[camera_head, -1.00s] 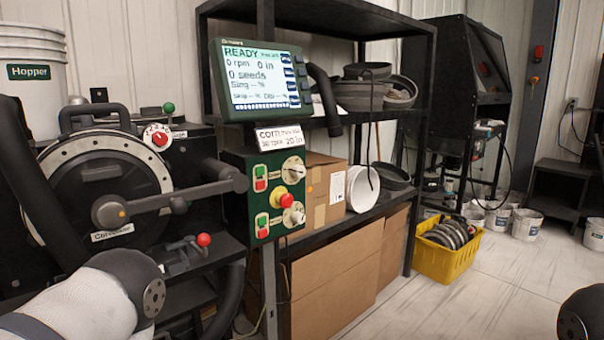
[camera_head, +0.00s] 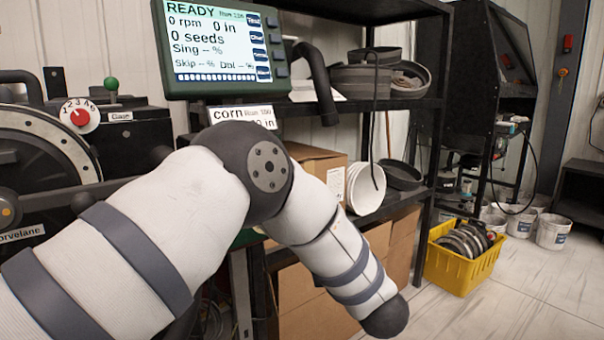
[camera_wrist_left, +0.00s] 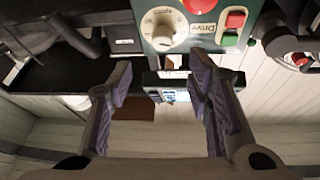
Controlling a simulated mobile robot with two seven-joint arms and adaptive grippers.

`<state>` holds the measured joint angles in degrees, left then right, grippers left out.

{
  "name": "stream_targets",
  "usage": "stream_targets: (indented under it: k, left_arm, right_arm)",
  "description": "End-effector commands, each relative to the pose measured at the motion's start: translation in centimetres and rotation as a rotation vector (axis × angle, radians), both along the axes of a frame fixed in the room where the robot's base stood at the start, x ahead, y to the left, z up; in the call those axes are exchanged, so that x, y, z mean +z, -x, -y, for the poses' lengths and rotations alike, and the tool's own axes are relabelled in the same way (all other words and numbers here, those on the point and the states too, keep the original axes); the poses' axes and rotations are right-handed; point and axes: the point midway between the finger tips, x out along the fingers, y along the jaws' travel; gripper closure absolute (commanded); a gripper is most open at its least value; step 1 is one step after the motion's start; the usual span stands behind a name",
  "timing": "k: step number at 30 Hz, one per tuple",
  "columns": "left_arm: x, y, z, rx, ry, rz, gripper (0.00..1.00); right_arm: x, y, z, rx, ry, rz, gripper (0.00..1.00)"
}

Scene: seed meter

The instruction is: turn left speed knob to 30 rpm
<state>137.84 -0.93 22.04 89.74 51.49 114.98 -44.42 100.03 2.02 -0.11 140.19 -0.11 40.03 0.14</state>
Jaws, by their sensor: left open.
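In the left wrist view, which is upside down, a white dial knob (camera_wrist_left: 165,31) sits on a green control box (camera_wrist_left: 147,8) beside a "Drive" label. I cannot tell where its pointer is set. My left gripper (camera_wrist_left: 160,82) is open and empty, its two purple-grey fingers apart and below the knob in the picture. In the head view, my left arm covers the control box and its knobs. The left gripper itself does not show there. The green-framed display (camera_head: 222,45) reads READY and 0 rpm. My right gripper is not in view.
A red button (camera_wrist_left: 236,18) and a green button (camera_wrist_left: 230,39) sit beside the knob. A red mushroom button (camera_wrist_left: 200,4) is close by. The paper "corn" sign (camera_head: 240,117) hangs below the display. A black shelf (camera_head: 425,120) and yellow crate (camera_head: 460,275) stand to the right.

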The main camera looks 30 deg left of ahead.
Motion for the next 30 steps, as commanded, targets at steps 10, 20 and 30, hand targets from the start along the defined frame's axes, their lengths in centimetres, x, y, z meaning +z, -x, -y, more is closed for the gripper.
stream_targets:
  k: [10,20,30]
  left_arm:
    - [2.5,-3.6,-7.0,0.006,0.007,-0.002,0.54]
    - [3.9,-4.6,-8.4,-0.003,0.000,0.001,0.54]
    - [4.0,-4.6,-8.3,-0.005,0.000,0.001,0.93]
  right_arm:
    - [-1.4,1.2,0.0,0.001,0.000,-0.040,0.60]
    - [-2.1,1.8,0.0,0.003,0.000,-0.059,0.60]
    - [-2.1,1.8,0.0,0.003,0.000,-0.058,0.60]
